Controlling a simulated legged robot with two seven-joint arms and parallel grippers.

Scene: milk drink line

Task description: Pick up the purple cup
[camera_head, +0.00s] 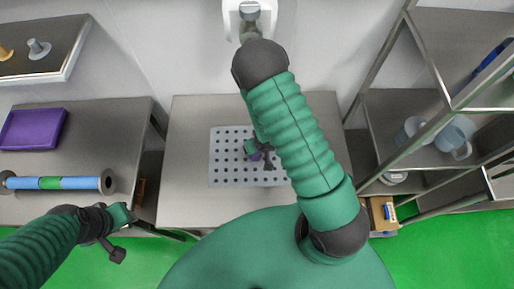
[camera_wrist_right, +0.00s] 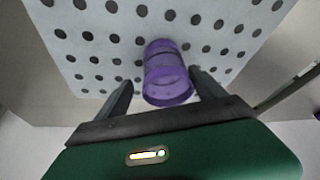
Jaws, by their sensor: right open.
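The purple cup (camera_wrist_right: 166,75) stands on the grey perforated plate (camera_wrist_right: 88,22) in the right wrist view. My right gripper (camera_wrist_right: 161,79) is open, with one finger on each side of the cup. A gap shows between the cup and the fingers. In the head view, my right gripper (camera_head: 265,156) is over the perforated plate (camera_head: 222,178) and hides most of the cup, leaving a bit of purple (camera_head: 256,156). My left gripper (camera_head: 117,232) is far from the cup, near the front edge of the left table; its jaws are too unclear to judge.
The middle steel table (camera_head: 185,205) is bare around the plate. A purple tray (camera_head: 33,129) and a blue-green roller (camera_head: 55,183) lie on the left table. A white dispenser (camera_head: 249,18) is at the back. Shelves with jugs (camera_head: 452,141) stand at right.

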